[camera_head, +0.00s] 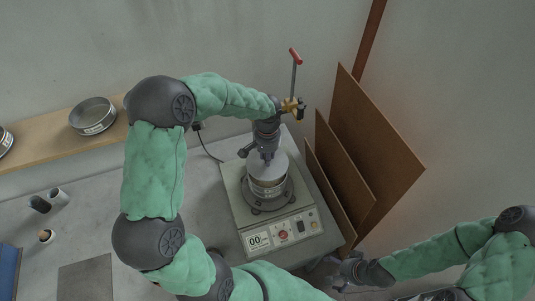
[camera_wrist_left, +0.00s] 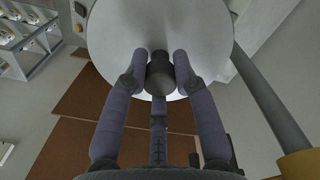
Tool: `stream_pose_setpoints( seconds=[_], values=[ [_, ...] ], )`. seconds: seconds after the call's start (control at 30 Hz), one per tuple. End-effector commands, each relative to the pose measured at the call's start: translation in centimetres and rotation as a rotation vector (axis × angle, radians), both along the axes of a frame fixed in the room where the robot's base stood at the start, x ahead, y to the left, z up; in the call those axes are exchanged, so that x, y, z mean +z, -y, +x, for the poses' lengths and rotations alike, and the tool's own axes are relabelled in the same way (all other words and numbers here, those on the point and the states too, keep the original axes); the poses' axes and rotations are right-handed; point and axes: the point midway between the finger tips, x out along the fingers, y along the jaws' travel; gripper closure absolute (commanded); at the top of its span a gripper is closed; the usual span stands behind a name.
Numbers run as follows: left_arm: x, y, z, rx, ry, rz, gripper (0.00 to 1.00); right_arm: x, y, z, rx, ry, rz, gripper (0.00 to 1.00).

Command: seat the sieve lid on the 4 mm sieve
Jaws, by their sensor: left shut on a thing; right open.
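The sieve lid (camera_head: 280,167) is a pale grey metal disc with a dark knob. My left gripper (camera_head: 267,156) is above it and shut on the knob. In the left wrist view the gripper (camera_wrist_left: 160,75) has its fingers around the knob, with the disc (camera_wrist_left: 115,30) beyond. Directly under the lid is the sieve stack (camera_head: 268,188), labelled metal rings on the shaker; I cannot tell which ring is the 4 mm sieve, nor whether the lid touches the top rim. My right gripper (camera_head: 343,268) is open and empty at the lower right, off the bench edge.
The shaker (camera_head: 237,205) has a front panel with a display and red button. Brown boards (camera_head: 365,150) lean close on its right. A red-handled rod (camera_head: 294,75) stands behind. Another sieve (camera_head: 92,115) sits on the wooden shelf.

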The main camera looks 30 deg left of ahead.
Motion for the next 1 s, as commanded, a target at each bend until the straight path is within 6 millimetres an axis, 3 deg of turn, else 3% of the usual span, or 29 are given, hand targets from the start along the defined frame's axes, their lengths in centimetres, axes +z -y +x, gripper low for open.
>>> stream_pose_setpoints(
  seconds=[0.7,1.0],
  values=[
    [-3.8,0.0,0.0,0.000,0.000,0.000,1.00,-2.6,0.0,0.0,0.000,0.001,0.000,0.04],
    [-4.4,0.0,0.0,0.001,0.001,0.000,1.00,-3.1,0.0,0.0,0.000,0.001,0.000,0.04]
  ],
)
